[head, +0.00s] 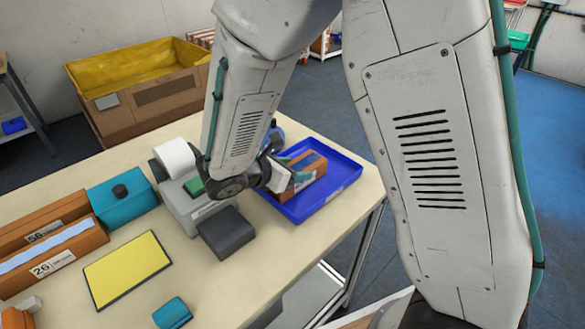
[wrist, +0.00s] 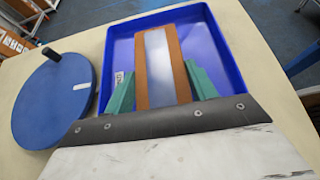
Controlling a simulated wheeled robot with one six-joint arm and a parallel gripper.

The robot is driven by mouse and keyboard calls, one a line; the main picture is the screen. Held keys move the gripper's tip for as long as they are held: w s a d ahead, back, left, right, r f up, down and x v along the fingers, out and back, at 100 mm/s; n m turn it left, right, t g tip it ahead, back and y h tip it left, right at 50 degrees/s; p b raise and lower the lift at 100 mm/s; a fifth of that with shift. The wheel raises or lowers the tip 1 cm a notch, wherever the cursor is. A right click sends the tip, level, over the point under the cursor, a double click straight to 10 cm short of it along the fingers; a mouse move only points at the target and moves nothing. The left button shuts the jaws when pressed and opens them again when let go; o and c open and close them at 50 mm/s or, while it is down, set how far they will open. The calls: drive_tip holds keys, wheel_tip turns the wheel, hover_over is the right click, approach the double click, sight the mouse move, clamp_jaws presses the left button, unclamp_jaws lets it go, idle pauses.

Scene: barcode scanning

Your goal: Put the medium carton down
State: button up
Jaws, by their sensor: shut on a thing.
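The medium carton (head: 313,165) is orange-brown and is held in my gripper (head: 291,176) over the blue tray at the right end of the table. In the wrist view, the carton (wrist: 156,60) shows a pale strip down its top, and the two green fingers of my gripper (wrist: 162,88) press on its sides. The blue tray (wrist: 226,45) surrounds the carton in that view; it also shows in the head view (head: 318,208). I cannot tell whether the carton touches the tray floor. My arm hides part of the tray.
Left of the tray stand a grey device (head: 192,207) with a white roll and a dark block (head: 227,234). A blue disc (wrist: 52,105) is beside the tray. A yellow mat (head: 128,267), a teal box (head: 122,200) and orange cartons (head: 48,268) lie further left.

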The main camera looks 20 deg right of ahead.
drive_tip(key=o, duration=1.2)
drive_tip(key=shift+f, duration=0.1)
drive_tip(key=shift+o, duration=0.2)
